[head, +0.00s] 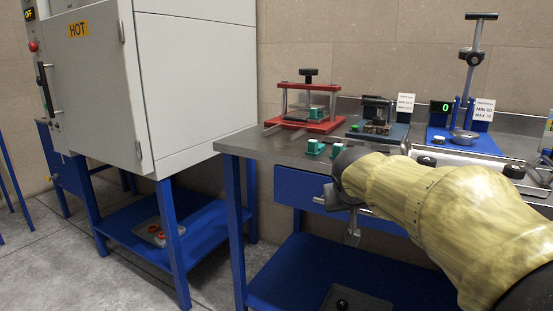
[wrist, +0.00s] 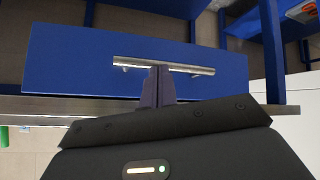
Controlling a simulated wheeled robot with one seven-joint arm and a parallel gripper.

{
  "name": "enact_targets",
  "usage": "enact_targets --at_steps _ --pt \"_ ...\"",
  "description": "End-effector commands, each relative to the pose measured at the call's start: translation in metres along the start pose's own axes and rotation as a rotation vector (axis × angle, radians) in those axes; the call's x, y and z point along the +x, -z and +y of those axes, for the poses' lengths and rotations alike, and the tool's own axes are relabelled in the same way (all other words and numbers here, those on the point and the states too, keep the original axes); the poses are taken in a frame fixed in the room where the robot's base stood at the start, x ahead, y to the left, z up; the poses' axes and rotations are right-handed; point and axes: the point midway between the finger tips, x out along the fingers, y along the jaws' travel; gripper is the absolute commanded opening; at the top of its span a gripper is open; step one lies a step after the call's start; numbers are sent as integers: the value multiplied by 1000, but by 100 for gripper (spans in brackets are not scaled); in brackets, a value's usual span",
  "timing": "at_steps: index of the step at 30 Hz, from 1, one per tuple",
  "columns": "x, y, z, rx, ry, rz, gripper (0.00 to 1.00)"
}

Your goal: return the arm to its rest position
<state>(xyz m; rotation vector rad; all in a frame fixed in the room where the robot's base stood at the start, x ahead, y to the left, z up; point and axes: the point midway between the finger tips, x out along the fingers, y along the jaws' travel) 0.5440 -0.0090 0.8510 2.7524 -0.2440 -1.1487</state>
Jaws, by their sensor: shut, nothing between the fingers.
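My gripper (wrist: 158,85) shows in the wrist view with its two fingers together and nothing between them. The fingers are in front of the blue drawer (wrist: 110,60) and overlap its metal bar handle (wrist: 140,63) in the picture. I cannot tell whether they touch the handle. In the head view my arm, in a yellowish sleeve, reaches in from the lower right to the front of the workbench, beside the blue drawer (head: 298,184). The arm hides part of the drawer and the bench front.
The metal workbench (head: 262,145) carries a red press (head: 308,122), green blocks (head: 315,147), a small dark device (head: 376,112) and a blue-based gauge stand (head: 470,95). A large grey oven (head: 195,85) marked HOT stands at left. The floor (head: 130,275) between is open.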

Motion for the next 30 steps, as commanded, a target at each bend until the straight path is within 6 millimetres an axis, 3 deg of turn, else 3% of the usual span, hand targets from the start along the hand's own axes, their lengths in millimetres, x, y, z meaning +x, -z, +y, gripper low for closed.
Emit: enact_targets --at_steps 9,18,23,30 --pt "12 -136 -18 -24 144 -317 0" --pt "-8 -224 -23 1 206 -487 0" --pt "-24 -259 -24 18 223 -555 0" --pt "-46 -233 -18 16 223 -548 0"
